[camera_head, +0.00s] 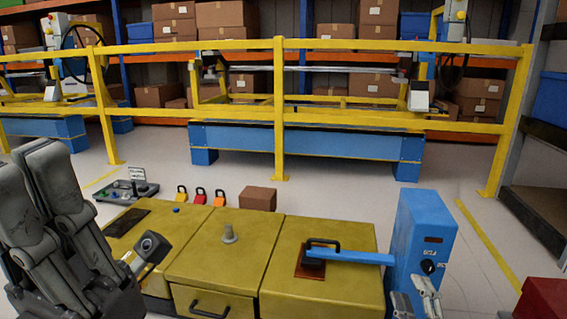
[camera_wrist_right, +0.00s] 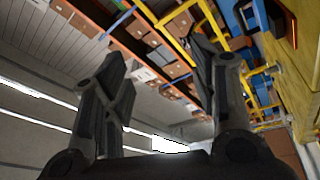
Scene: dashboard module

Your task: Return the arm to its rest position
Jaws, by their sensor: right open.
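My right gripper (camera_head: 416,298) shows at the bottom right of the head view, in front of the blue box at the right end of the yellow dashboard. In the right wrist view my right gripper (camera_wrist_right: 155,65) has its two grey fingers wide apart, with nothing between them. The yellow dashboard module (camera_head: 225,247) has a grey knob (camera_head: 229,233), a drawer handle (camera_head: 210,310) and a blue lever (camera_head: 350,257) over a brown plate. The blue box (camera_head: 424,235) stands upright at its right.
Behind the module are a control panel (camera_head: 126,191), padlocks (camera_head: 200,196) and a brown box (camera_head: 258,199). A yellow railing (camera_head: 280,110) crosses further back. A red object (camera_head: 543,300) is at the lower right. Floor right of the blue box is mostly clear.

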